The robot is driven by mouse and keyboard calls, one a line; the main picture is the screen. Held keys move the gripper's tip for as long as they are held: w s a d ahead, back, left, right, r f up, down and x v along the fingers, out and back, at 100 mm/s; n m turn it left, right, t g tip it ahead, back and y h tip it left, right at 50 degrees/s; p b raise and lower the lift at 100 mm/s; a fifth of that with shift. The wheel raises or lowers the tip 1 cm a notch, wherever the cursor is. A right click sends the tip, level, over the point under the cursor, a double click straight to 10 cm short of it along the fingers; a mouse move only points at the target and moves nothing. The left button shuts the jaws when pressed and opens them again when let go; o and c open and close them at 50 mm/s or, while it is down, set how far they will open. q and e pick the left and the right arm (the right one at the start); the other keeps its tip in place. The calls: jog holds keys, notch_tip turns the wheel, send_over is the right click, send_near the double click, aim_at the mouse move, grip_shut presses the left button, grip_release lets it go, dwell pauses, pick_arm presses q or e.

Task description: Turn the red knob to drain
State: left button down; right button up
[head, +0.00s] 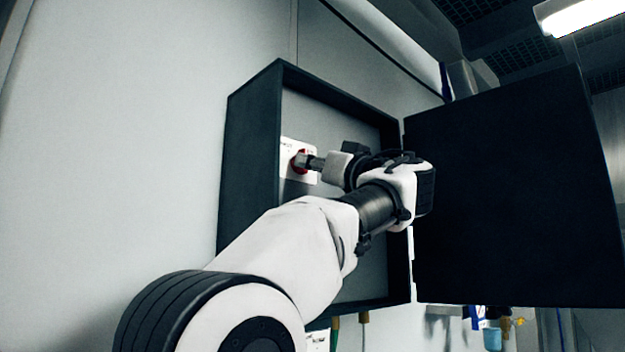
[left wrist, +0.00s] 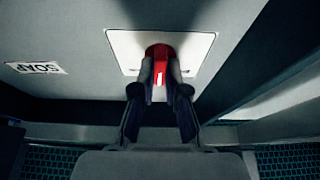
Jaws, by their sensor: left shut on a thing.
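The red knob (head: 299,161) sits on a white plate (head: 287,149) on the back panel inside an open dark wall box. In the left wrist view the red knob (left wrist: 160,54) stands out from the white plate (left wrist: 200,46). My left gripper (head: 309,162) reaches into the box. In the left wrist view its two fingers (left wrist: 160,85) are closed on the knob, one on each side. The fingers hide part of the knob. My right gripper is in neither view.
The dark box (head: 252,140) has a raised frame around the panel. Its dark door (head: 510,190) stands open to the right, close to my left wrist. A label reading "SOAP" (left wrist: 35,68) shows in the left wrist view. A blue item (head: 491,338) hangs low at the right.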

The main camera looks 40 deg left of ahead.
pick_arm(q)
jog(key=m+t+h, duration=0.1)
jog(key=m+t, duration=0.1)
jog(key=m, duration=0.2)
jog(key=m+t+h, duration=0.1)
jog(key=m, duration=0.3)
jog(key=m+t+b, duration=0.1)
jog(key=m+t, duration=0.1)
jog(key=m, duration=0.2)
jog(key=shift+s+r+t+h, duration=0.15)
jog(key=shift+s+t+h, duration=0.15)
jog(key=shift+h, duration=0.1)
jog(key=shift+m, duration=0.4)
jog(key=shift+w, duration=0.1)
jog(key=c, duration=1.2)
grip_release()
jog(key=shift+a, duration=0.25)
